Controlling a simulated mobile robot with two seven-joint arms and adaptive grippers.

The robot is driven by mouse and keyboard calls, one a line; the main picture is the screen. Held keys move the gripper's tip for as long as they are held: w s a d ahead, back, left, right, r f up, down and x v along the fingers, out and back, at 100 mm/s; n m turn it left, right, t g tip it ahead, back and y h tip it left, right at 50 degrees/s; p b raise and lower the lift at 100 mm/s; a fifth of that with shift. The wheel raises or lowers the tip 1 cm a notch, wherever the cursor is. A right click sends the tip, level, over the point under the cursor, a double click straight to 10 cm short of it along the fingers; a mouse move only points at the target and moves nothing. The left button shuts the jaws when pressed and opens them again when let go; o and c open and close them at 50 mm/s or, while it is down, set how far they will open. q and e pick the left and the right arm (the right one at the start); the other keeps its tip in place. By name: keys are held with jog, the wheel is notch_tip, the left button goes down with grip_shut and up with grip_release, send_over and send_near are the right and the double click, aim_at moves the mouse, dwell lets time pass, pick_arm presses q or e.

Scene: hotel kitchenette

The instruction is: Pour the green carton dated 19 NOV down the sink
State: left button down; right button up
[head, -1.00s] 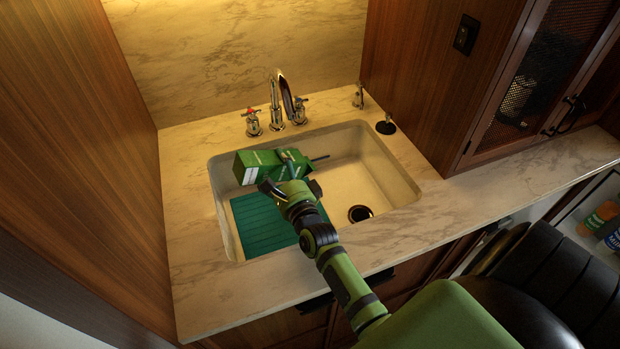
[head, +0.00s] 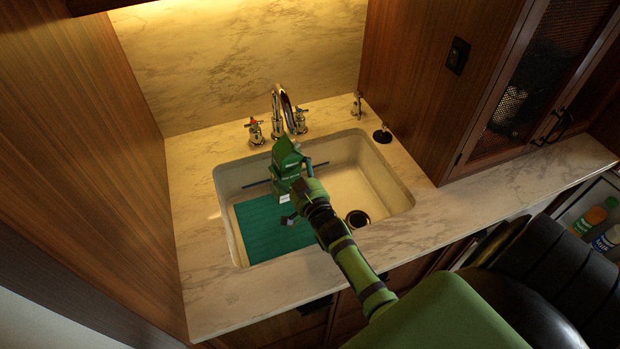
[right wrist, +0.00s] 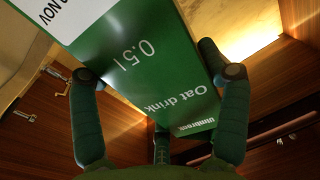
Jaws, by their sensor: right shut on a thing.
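The green carton (head: 284,158) is held over the sink (head: 395,198), near its back side, and looks close to upright with its gabled end up. In the right wrist view the carton (right wrist: 150,65) reads "Oat drink" and "0.5 l" upside down. A white label (right wrist: 62,14) on it shows "NOV"; the day number is cut off or unclear. My right gripper (head: 297,187) is shut on the carton, with fingers on both sides. The dark drain (head: 357,218) lies right of the gripper in the basin. No liquid shows. My left gripper is out of view.
A teal ribbed mat (head: 265,228) covers the sink's left part. The chrome faucet (head: 282,105) with two handles stands close behind the carton. A tall wood panel (head: 80,160) bounds the left. Bottles (head: 598,230) stand in an open compartment at right.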

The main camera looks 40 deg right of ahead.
aim_at(297, 163)
jog(key=shift+s+d+r+n, duration=0.1)
jog(key=shift+d+r+n, duration=0.2)
jog(key=shift+n, duration=0.5)
jog(key=shift+f, duration=0.1)
jog(key=shift+r, duration=2)
